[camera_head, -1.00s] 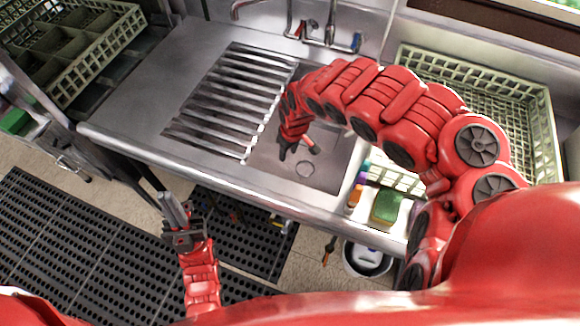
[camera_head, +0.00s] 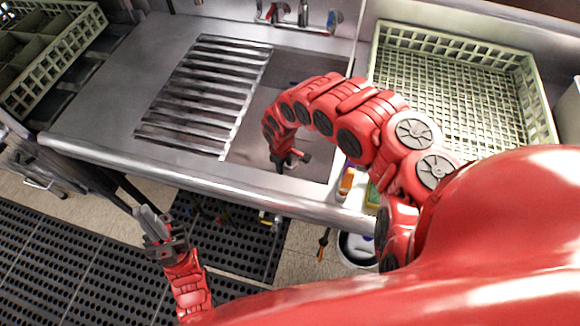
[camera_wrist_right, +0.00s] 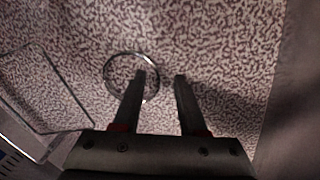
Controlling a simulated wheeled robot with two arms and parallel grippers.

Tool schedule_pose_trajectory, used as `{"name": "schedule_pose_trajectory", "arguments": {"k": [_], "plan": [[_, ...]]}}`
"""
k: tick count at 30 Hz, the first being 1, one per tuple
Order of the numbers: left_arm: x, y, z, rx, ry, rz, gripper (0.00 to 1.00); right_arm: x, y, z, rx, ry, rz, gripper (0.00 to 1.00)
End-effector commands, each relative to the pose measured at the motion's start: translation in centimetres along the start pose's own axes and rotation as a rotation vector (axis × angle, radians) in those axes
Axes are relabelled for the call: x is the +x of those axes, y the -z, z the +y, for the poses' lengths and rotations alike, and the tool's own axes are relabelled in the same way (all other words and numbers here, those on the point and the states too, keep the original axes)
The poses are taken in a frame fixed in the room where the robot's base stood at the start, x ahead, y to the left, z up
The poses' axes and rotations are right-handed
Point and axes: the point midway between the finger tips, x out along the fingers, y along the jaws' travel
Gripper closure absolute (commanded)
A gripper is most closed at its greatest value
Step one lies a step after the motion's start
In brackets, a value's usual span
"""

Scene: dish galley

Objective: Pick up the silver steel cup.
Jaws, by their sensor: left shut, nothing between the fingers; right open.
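My right gripper (camera_head: 292,163) reaches down into the sink basin, open; its two spread fingers also show in the right wrist view (camera_wrist_right: 160,76). I cannot tell whether the ring is the rim of the silver steel cup or the sink drain. No cup wall is clear in either view. My left gripper (camera_head: 150,220) is shut and empty, low in front of the counter, away from the sink.
A slatted metal rack (camera_head: 205,95) covers the left of the sink. A pale green dish rack (camera_head: 455,85) stands right, another (camera_head: 45,60) at far left. The faucet (camera_head: 303,12) is behind. A clear rectangular outline (camera_wrist_right: 68,132) shows left in the wrist view.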

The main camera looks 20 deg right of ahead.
Motion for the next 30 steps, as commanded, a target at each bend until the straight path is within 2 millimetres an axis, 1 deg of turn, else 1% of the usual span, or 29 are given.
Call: {"name": "schedule_pose_trajectory", "arguments": {"k": [1,6,9,13,20,23,27,30], "plan": [[-0.1,0.0,0.0,0.000,0.000,0.000,1.00,0.8,-0.1,-0.1,0.001,0.005,0.000,0.58],[0.0,0.0,0.0,0.000,0.000,0.000,1.00,3.0,-0.3,0.1,0.001,0.006,0.002,0.58],[0.0,0.0,0.0,0.000,0.000,0.000,1.00,3.8,-0.1,0.2,0.001,0.003,0.006,0.58],[0.0,0.0,0.0,0.000,0.000,0.000,1.00,4.5,-0.4,0.2,0.002,0.002,0.001,0.58],[0.0,0.0,0.0,0.000,0.000,0.000,1.00,4.5,-0.4,0.3,0.001,0.001,0.000,0.58],[0.0,0.0,0.0,0.000,0.000,0.000,1.00,4.5,-0.4,0.3,0.001,0.001,0.000,0.74],[0.0,0.0,0.0,0.000,0.000,0.000,1.00,4.5,-0.3,0.3,0.001,0.001,0.001,1.00],[0.0,0.0,0.0,0.000,0.000,0.000,1.00,4.5,-0.3,0.3,0.001,0.001,0.000,1.00]]}}
